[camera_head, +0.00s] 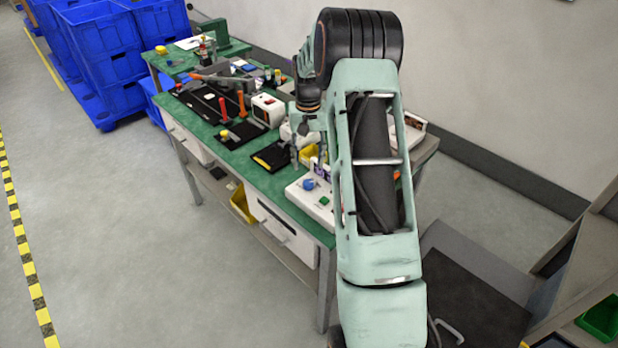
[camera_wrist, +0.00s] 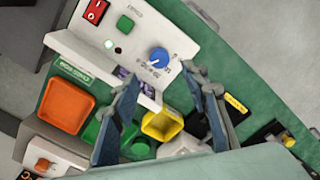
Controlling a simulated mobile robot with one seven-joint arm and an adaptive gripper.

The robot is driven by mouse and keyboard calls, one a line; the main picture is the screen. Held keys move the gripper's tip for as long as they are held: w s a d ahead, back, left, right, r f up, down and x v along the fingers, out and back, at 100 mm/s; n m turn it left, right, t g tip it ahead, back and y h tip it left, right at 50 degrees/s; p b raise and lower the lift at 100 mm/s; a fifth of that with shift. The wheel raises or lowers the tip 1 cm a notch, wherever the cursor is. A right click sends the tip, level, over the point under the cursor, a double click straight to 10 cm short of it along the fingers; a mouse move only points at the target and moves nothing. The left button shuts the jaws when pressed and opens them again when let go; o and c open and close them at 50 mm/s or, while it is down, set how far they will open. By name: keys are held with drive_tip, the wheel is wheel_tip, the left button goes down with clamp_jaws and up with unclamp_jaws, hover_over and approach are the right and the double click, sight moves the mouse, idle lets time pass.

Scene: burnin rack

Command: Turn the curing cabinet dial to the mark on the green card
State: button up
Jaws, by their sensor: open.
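A white sloped control panel (camera_wrist: 182,42) carries a round blue dial (camera_wrist: 159,57) with a white pointer line and small printed marks beside it. The panel also has a green button (camera_wrist: 125,24) and a red rocker switch (camera_wrist: 95,11). In the head view the blue dial (camera_head: 308,184) sits on the white panel at the bench's near end. My gripper (camera_wrist: 161,78) is open and empty, its two fingers apart, with the dial beyond the fingertips. In the head view my arm covers part of the bench.
Orange (camera_wrist: 66,105), green (camera_wrist: 105,138) and yellow (camera_wrist: 163,123) bins lie close to the panel. Another white box with an orange knob (camera_wrist: 42,163) stands at lower left. The green bench (camera_head: 232,152) holds several tools and fixtures.

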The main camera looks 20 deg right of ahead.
sight(308, 182)
wheel_tip(308, 182, down, 8)
drive_tip(key=shift+f+p, duration=0.1)
drive_tip(key=shift+p, duration=0.4)
clamp_jaws()
drive_tip(key=shift+f+n+b, duration=0.1)
drive_tip(key=shift+n+b, duration=0.3)
drive_tip(key=n+b, duration=0.2)
drive_tip(key=n, duration=0.1)
drive_tip(key=n+b, duration=0.1)
drive_tip(key=n, duration=0.4)
drive_tip(key=shift+n+b, duration=0.35)
drive_tip(key=shift+n, duration=0.35)
